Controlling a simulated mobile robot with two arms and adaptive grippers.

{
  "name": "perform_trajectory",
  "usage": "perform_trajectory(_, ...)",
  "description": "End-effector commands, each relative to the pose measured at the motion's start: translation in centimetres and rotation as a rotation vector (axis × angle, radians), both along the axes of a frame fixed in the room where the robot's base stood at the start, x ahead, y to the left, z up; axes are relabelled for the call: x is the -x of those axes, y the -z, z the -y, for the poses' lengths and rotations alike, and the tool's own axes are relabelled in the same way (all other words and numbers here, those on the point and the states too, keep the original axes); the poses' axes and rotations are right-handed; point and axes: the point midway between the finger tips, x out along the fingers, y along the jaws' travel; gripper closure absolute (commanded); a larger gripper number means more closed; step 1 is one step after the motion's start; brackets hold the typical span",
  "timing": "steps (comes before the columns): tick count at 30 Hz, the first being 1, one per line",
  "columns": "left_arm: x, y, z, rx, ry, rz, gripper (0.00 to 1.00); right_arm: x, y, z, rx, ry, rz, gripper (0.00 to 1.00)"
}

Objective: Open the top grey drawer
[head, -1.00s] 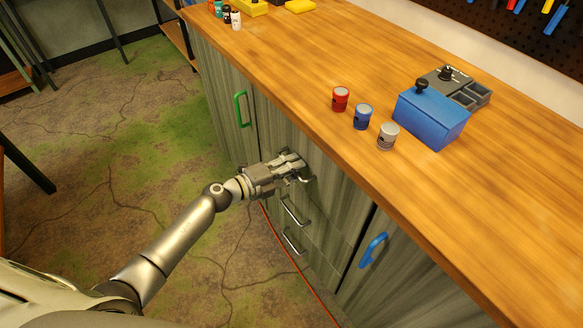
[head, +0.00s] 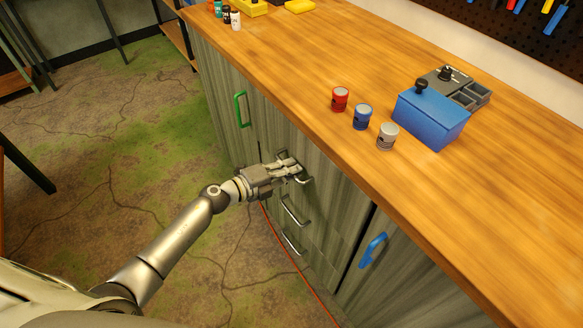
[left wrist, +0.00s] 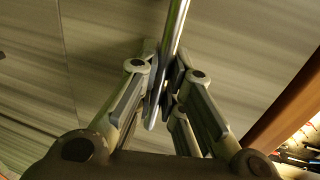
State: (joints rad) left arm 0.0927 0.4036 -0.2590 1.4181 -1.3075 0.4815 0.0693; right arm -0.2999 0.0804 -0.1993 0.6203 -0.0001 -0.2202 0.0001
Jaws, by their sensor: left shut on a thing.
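The top grey drawer (head: 316,196) is in the front of the wooden-topped cabinet in the head view, with its metal bar handle (head: 305,179) at my left gripper (head: 294,170). In the left wrist view the shiny handle bar (left wrist: 178,28) runs between the finger pads of my left gripper (left wrist: 165,82), which is shut on it. The gripper hides part of the handle and drawer front. I see no clear gap around the drawer. My right gripper is not in view.
Two more metal drawer handles (head: 294,211) and (head: 291,243) sit below. A green handle (head: 240,109) is to the left and a blue handle (head: 373,250) to the right. Cups and a blue box (head: 432,117) stand on the countertop (head: 470,215). Open floor lies left of the cabinet.

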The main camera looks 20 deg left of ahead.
Motion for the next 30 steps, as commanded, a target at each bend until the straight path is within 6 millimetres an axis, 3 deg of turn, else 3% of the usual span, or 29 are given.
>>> perform_trajectory(8, 5.0, 0.3, -3.8, -0.007, -0.001, -0.009, 1.00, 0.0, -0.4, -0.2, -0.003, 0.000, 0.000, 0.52)
perform_trajectory(21, 16.7, 0.2, -12.9, -0.004, -0.003, -0.009, 1.00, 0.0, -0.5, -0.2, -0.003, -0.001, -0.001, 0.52)
perform_trajectory(30, 22.0, 0.0, -17.2, -0.002, -0.002, -0.004, 1.00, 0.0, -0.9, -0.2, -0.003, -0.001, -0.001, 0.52)
